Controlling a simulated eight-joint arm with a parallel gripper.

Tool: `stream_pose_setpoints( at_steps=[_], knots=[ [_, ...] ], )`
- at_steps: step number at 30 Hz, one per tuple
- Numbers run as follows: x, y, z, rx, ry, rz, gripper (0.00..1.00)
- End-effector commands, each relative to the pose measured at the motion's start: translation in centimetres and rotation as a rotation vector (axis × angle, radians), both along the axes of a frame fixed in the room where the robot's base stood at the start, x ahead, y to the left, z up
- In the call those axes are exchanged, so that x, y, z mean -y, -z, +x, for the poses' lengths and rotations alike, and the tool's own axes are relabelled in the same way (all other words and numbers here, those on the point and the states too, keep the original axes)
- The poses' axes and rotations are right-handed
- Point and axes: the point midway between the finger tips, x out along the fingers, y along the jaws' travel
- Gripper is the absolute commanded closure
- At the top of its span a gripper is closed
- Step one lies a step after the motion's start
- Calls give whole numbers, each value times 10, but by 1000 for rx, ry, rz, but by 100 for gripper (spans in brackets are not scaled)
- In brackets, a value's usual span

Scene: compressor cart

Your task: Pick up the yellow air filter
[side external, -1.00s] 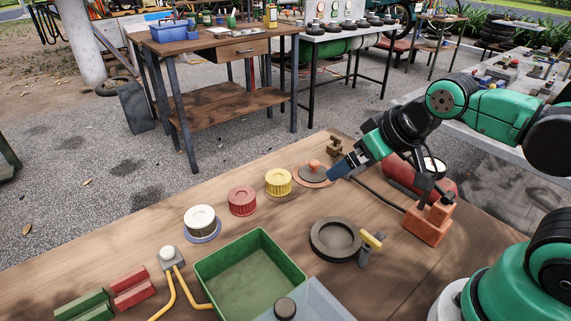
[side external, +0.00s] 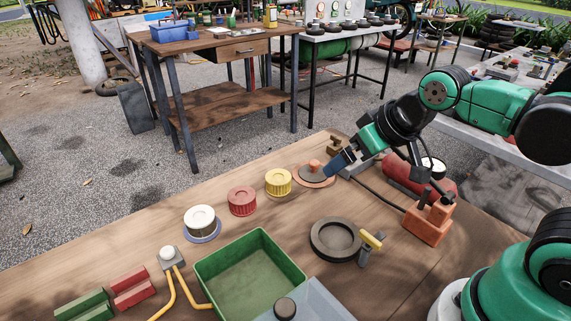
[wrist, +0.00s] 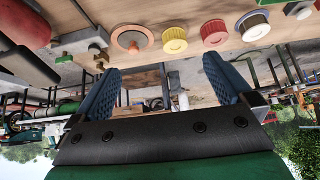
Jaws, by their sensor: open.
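The yellow air filter (side external: 278,182) is a ribbed round cap standing on the wooden bench, between the red filter and the copper-coloured disc. It also shows in the wrist view (wrist: 174,40), near the top and between the lines of my two fingers. My gripper (side external: 338,166) is above the bench to the right of the yellow filter, over the disc's right side. In the wrist view my gripper (wrist: 165,88) shows two blue fingers wide apart with nothing between them. The gripper and the yellow filter are apart.
A red filter (side external: 242,201) and a white filter (side external: 201,220) stand left of the yellow one. The disc with an orange knob (side external: 314,176) lies right of it. A green tray (side external: 207,270), a dark ring (side external: 335,239) and an orange block (side external: 428,223) are nearer the camera.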

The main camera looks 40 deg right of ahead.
Motion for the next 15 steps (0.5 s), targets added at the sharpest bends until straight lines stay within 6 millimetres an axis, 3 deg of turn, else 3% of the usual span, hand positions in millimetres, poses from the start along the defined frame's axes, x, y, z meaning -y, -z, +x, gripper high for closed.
stream_pose_setpoints(
  at_steps=[8,15],
  knots=[
    [-6,-9,54,-157,50,30,0],
    [-15,17,110,-312,109,44,0]
  ],
)
